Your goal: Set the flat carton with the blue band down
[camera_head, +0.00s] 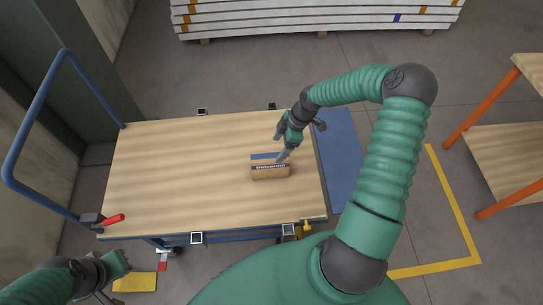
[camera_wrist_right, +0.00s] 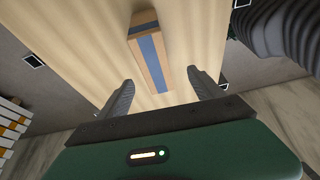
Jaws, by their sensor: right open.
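The flat carton (camera_head: 268,172) is tan with a blue band and printed lettering. It rests on the wooden top of a cart (camera_head: 180,160), right of the middle. In the right wrist view the carton (camera_wrist_right: 149,50) shows its blue band lengthwise, ahead of the fingers. My right gripper (camera_head: 284,156) is at the carton's upper right in the head view. In its wrist view the two fingers (camera_wrist_right: 161,82) are spread apart with the carton's near end between their tips; contact cannot be told. My left gripper (camera_head: 112,280) is at the bottom left, away from the carton; its jaws are unclear.
The cart has a blue push handle (camera_head: 30,130) at left and a red-handled clamp (camera_head: 112,219) at its corner. The cart top left of the carton is clear. A wooden shelf with orange legs (camera_head: 505,150) stands right. Stacked white boards (camera_head: 320,15) lie at the back.

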